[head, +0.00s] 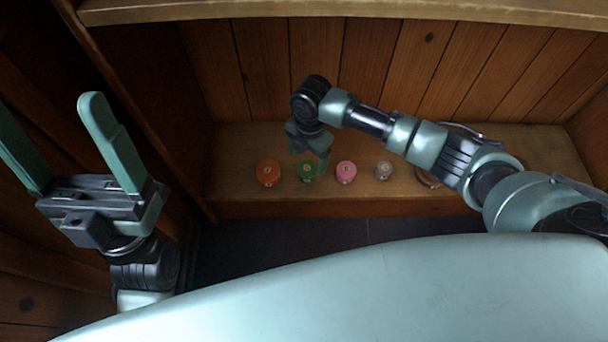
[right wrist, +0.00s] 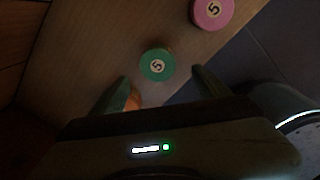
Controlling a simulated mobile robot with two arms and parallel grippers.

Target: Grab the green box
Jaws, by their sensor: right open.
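In the right wrist view the green spool (right wrist: 157,65) lies just beyond the gap between the two open fingertips (right wrist: 160,88), with nothing gripped. My left gripper (head: 47,108) is open and empty at the far left, away from the shelf.
An orange spool (head: 268,173) stands left of the green one, a pink spool (head: 346,173) and a greyish-purple spool (head: 384,170) to its right. Another round item is partly hidden behind my right arm. A shelf board (head: 300,10) runs above; plank walls close the back.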

